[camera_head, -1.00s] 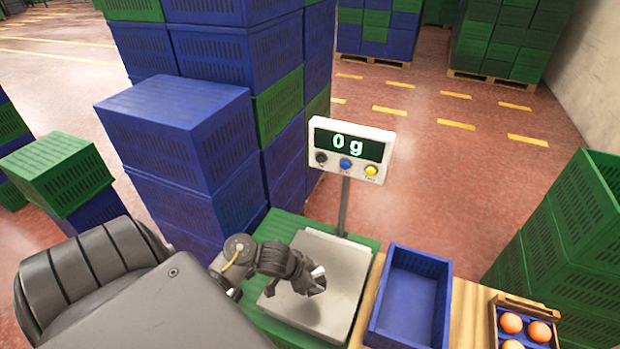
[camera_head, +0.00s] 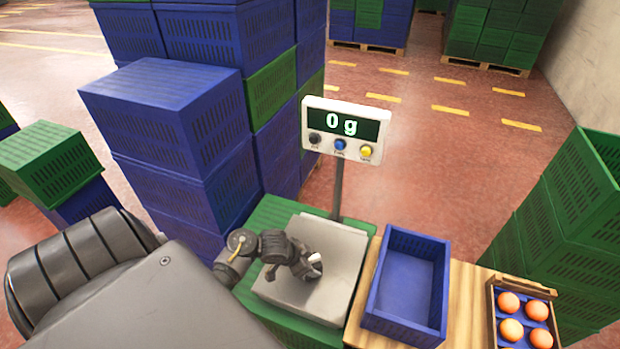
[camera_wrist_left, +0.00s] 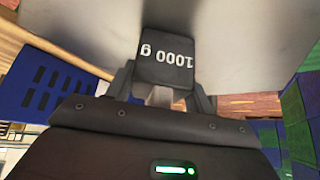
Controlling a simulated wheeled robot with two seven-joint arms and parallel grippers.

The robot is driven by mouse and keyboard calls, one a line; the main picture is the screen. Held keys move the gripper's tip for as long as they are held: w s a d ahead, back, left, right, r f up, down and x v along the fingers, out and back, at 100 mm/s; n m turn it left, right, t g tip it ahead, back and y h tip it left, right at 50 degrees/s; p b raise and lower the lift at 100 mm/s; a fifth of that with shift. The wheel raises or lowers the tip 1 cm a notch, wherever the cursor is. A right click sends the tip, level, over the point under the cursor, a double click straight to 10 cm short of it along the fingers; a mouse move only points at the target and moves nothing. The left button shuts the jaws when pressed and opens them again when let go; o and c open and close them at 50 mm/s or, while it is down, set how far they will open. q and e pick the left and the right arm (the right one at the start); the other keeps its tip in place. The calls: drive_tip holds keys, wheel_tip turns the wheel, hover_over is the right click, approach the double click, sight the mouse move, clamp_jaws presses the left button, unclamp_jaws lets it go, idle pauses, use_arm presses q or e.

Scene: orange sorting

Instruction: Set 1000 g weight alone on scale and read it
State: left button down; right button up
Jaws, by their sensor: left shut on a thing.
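The scale's bare metal plate (camera_head: 342,245) lies on a green crate, and its display (camera_head: 345,125) on a post reads 0 g. My left gripper (camera_head: 308,268) is over the plate. In the left wrist view, the left gripper (camera_wrist_left: 160,95) is shut on the dark 1000 g weight (camera_wrist_left: 165,65), whose label appears upside down. The pale plate (camera_wrist_left: 235,50) shows behind the weight. With the display at 0 g, the weight is not bearing on the plate. In the head view the weight is mostly hidden by the gripper. My right gripper is not in view.
An empty blue crate (camera_head: 374,310) stands on the wooden table (camera_head: 466,290), right of the scale. A small box (camera_head: 493,318) with several oranges is further right. Tall stacks of blue crates (camera_head: 165,120) stand behind and left of the scale. Green crates (camera_head: 575,225) stand at the right.

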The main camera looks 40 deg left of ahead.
use_arm(q)
drive_tip(key=c, duration=0.6)
unclamp_jaws()
drive_tip(key=shift+f, duration=0.1)
drive_tip(key=shift+r, duration=0.3)
drive_tip(key=shift+p+v, duration=2.2)
drive_tip(key=shift+v, duration=3.75)
drive_tip(key=shift+f, duration=0.1)
